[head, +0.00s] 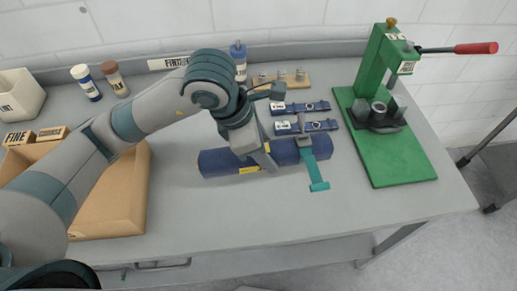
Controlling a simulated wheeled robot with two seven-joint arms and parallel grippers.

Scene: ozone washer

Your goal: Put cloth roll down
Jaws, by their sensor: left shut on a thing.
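The cloth roll (219,163) is a long dark blue roll with yellow marks, lying across the middle of the grey bench. My left gripper (262,163) comes down on the roll from above and is shut on it, left of its middle. The gripper hides part of the roll. The roll is level and at or close to the bench top; I cannot tell whether it touches. A teal strap (317,176) with a grey buckle crosses its right end and hangs toward the front. My right gripper is not in view.
A green press (400,150) with a red-tipped lever stands at the right. Two dark blue strap-like items (306,127) lie just behind the roll. A tan tray (107,222) is at the left, and bottles (86,83) stand behind. The bench front is clear.

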